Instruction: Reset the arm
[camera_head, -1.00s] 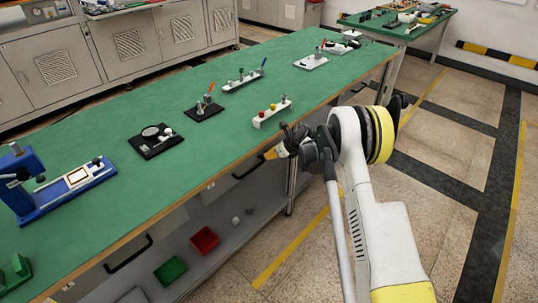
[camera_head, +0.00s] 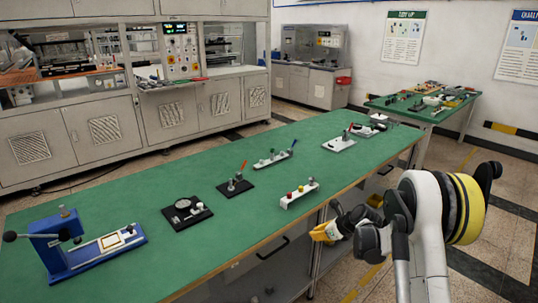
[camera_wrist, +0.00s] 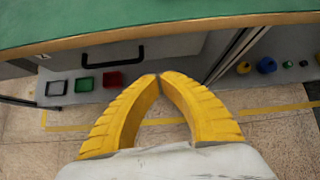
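My gripper (camera_head: 322,233) is at the front edge of the green workbench (camera_head: 130,215), on the aisle side, to the lower right of the white block with red and yellow knobs (camera_head: 300,193). In the wrist view the two yellow fingers (camera_wrist: 160,77) come together at their tips. Nothing shows between them. The wrist view looks past the fingers at the bench's front edge, a drawer handle (camera_wrist: 113,53) and the floor. In the head view my arm is bent at the right, beside the bench.
A blue press fixture (camera_head: 88,245), a black fixture with a round dial (camera_head: 187,212) and several smaller fixtures stand along the bench. A red bin (camera_wrist: 113,80) and a green bin (camera_wrist: 84,85) sit below it. A second green table (camera_head: 425,104) stands behind. The aisle floor looks clear.

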